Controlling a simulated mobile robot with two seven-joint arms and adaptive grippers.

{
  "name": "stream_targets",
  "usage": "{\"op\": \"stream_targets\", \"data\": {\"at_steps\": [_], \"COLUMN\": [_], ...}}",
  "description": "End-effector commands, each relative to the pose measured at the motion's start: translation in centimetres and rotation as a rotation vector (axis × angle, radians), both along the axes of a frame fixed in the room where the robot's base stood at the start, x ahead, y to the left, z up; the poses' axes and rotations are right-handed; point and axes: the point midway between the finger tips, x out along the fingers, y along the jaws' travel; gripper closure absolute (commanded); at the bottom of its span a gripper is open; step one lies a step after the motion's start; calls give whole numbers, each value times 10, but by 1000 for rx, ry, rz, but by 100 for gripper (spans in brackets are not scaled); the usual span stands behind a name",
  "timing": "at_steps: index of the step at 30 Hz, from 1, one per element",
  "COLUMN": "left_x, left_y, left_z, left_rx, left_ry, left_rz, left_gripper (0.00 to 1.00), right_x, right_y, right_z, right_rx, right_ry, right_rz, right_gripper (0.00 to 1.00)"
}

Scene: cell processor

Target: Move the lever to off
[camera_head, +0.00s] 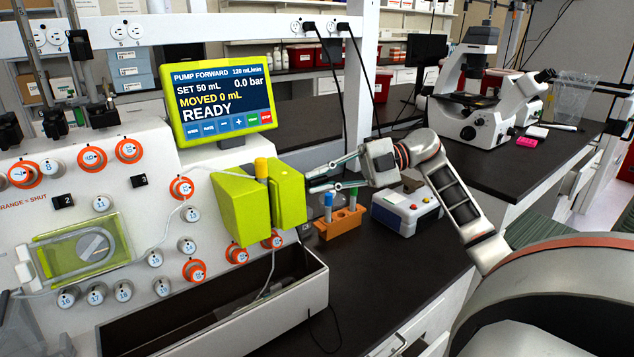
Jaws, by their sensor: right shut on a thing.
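The cell processor (130,150) is a white machine with a front panel of orange-ringed and plain numbered knobs. A bright green two-part block (241,205) with a yellow cap (262,168) sits at its right end. My right gripper (308,183) reaches in from the right. Its fingertips are at the right edge of the green block's right part (289,200), and it is shut on that part; the exact contact is hard to see. I cannot pick out a separate lever marked off. The green-framed screen (221,100) reads READY. My left gripper is not in view.
An orange rack (340,222) with blue- and green-capped tubes stands just below my right gripper. An open trough (215,312) runs along the machine's front. A microscope (480,95) stands at the back right.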

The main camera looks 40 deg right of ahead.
Motion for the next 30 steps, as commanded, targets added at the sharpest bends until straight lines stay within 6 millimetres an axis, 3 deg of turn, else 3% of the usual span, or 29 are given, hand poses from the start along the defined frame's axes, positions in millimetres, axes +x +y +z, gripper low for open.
{"op": "stream_targets", "data": {"at_steps": [1,11,14,30], "left_x": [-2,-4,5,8], "left_y": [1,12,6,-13], "left_z": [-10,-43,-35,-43], "left_rx": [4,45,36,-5], "left_ry": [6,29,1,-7], "left_rz": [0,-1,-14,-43], "left_gripper": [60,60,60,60], "right_x": [0,3,5,20], "right_y": [2,2,2,0], "right_z": [-17,-38,-43,-61], "right_rx": [-6,-40,-51,-103], "right_ry": [-14,-311,-403,-862], "right_rz": [4,5,5,5], "right_gripper": [100,100,100,100]}}
